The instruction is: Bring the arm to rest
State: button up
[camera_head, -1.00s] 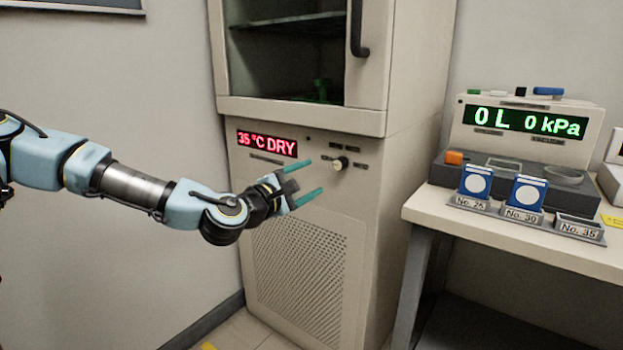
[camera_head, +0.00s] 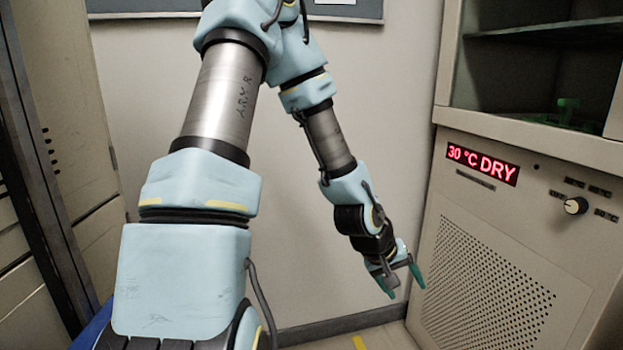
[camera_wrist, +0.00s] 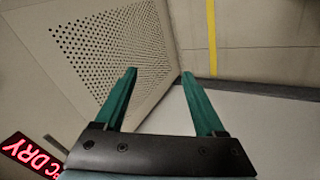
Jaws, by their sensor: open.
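My gripper (camera_head: 403,282) hangs at the end of my arm in the head view, pointing down and towards the lower right, in front of the wall and left of the cabinet. Its two green fingers stand apart with nothing between them. In the wrist view the gripper (camera_wrist: 160,85) is also open and empty, facing the perforated panel and the floor. My arm is bent, with its upper links large in the left and middle of the head view.
A beige drying cabinet (camera_head: 560,200) stands at the right, with a red display (camera_head: 483,164) reading 30 °C DRY and a knob (camera_head: 576,205). Metal lockers (camera_head: 60,130) stand at the left. A yellow line (camera_wrist: 211,40) runs along the floor.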

jog(key=s+a+r+y, duration=0.1)
jog(key=a+r+y, duration=0.3)
jog(key=a, duration=0.9)
jog(key=s+a+r+y, duration=0.2)
jog(key=a+r, duration=0.5)
jog(key=a, duration=0.7)
notch_tip(320, 180, up, 15)
jog(key=p, duration=1.6)
jog(key=shift+w+d+r+g+p, duration=0.2)
jog(key=shift+d+g+p, duration=0.1)
jog(key=shift+p, duration=0.1)
